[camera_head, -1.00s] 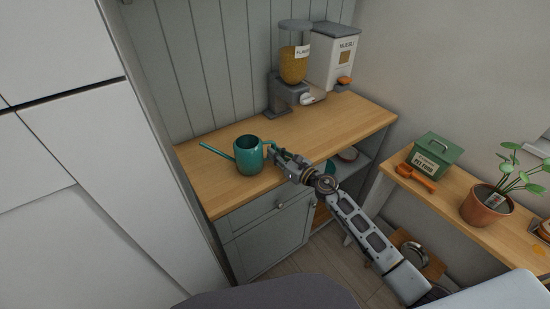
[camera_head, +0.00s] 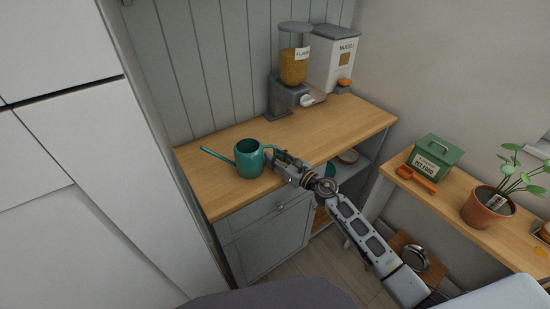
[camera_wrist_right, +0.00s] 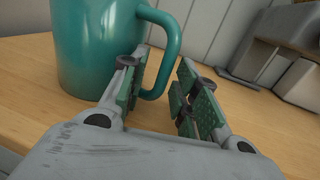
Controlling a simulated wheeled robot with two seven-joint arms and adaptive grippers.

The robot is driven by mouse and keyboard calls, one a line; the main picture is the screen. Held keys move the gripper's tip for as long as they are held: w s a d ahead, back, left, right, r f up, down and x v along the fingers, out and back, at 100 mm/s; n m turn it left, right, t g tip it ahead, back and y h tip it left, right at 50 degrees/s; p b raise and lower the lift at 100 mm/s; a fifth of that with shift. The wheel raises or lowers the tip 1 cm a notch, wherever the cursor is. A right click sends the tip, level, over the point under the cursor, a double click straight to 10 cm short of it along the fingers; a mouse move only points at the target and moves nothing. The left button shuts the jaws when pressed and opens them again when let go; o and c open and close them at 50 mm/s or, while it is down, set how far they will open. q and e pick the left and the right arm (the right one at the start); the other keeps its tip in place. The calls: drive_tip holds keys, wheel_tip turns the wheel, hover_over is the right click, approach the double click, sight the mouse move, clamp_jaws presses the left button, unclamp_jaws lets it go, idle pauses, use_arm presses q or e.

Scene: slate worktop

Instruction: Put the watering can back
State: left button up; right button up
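The teal watering can (camera_head: 249,160) stands upright on the wooden worktop, near its front edge. Its spout points left and its handle points right, toward my right gripper (camera_head: 273,158). In the right wrist view the can (camera_wrist_right: 95,45) fills the upper left, with its handle (camera_wrist_right: 172,50) looping to the right. The right gripper (camera_wrist_right: 162,92) is open there, with a clear gap between its green-padded fingers. The lower part of the handle shows at the gap, close to the left finger; I cannot tell whether they touch. My left gripper is not in view.
A flakes dispenser (camera_head: 293,65) and a muesli dispenser (camera_head: 334,58) stand at the back right of the worktop (camera_head: 330,122). A side bench holds a green pet food box (camera_head: 434,158), an orange scoop (camera_head: 416,178) and a potted plant (camera_head: 487,207). The worktop's middle is clear.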

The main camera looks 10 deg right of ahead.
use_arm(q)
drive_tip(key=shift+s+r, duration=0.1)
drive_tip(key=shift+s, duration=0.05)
use_arm(e)
drive_tip(key=shift+v, duration=2)
drive_tip(key=shift+s+d+f+b, duration=0.1)
drive_tip(key=shift+s+d+b, duration=0.3)
drive_tip(key=shift+s, duration=0.2)
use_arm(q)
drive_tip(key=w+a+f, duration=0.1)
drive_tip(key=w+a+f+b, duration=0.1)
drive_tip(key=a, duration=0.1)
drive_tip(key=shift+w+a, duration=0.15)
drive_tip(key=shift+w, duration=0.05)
use_arm(e)
drive_tip(key=v, duration=0.6)
drive_tip(key=shift+s, duration=0.25)
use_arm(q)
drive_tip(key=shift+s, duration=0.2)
use_arm(e)
drive_tip(key=shift+d, duration=0.15)
